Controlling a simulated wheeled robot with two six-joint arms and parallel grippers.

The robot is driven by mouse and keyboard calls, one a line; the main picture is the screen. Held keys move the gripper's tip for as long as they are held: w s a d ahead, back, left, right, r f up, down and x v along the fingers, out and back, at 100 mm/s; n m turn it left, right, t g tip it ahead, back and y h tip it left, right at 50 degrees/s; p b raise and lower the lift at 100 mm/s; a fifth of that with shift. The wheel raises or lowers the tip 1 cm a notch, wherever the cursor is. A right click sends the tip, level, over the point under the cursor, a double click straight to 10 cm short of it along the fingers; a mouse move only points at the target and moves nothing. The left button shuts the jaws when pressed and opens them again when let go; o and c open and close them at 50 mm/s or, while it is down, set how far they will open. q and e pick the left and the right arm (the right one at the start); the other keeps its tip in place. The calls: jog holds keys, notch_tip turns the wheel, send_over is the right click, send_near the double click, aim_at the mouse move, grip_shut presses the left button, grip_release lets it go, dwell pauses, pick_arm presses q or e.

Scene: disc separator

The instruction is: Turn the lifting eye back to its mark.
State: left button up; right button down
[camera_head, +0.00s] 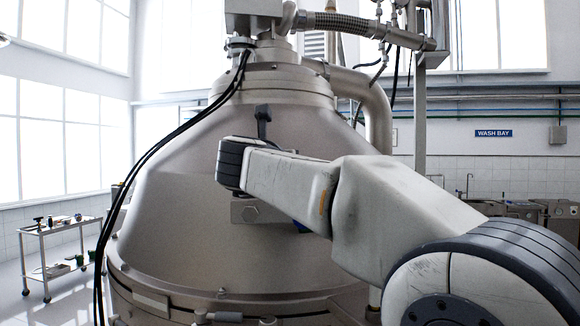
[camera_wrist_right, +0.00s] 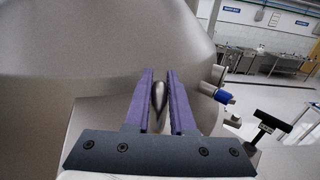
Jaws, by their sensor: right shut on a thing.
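My right gripper (camera_wrist_right: 160,73) shows in the right wrist view, its two purple fingers closed on a shiny metal piece, the lifting eye (camera_wrist_right: 158,96). Only a narrow rounded strip of the eye shows between the fingers. Its base and its mark are hidden, so I cannot tell how it is turned. In the head view my right arm reaches in from the right across the separator's conical hood (camera_head: 180,190), and its wrist hides the gripper and the eye. My left gripper is in neither view.
A black T-shaped handle (camera_head: 263,120) stands on the hood just above my wrist. A blue-ended fitting (camera_wrist_right: 224,97) is right of the fingers. Black cables (camera_head: 165,140) run down the hood's left. A tool cart (camera_head: 58,250) stands left.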

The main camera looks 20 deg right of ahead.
jog(key=shift+d+f+n+t+y, duration=0.15)
jog(key=shift+n+t+y, duration=0.3)
jog(key=shift+y, duration=0.25)
jog(key=shift+n+t+y+b, duration=0.25)
jog(key=shift+n+y+b, duration=0.05)
jog(key=shift+n+y, duration=0.2)
jog(key=n+y, duration=0.1)
jog(key=t+y+p, duration=0.1)
jog(key=shift+r+n+y, duration=0.25)
jog(key=shift+n+y, duration=0.05)
jog(key=shift+n, duration=0.05)
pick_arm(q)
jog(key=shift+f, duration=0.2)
pick_arm(e)
jog(key=shift+n+y, duration=0.3)
jog(key=shift+y, duration=0.2)
jog(key=shift+a+f, duration=0.1)
jog(key=shift+a, duration=0.1)
jog(key=c, duration=0.8)
grip_release()
jog(key=shift+o, duration=0.2)
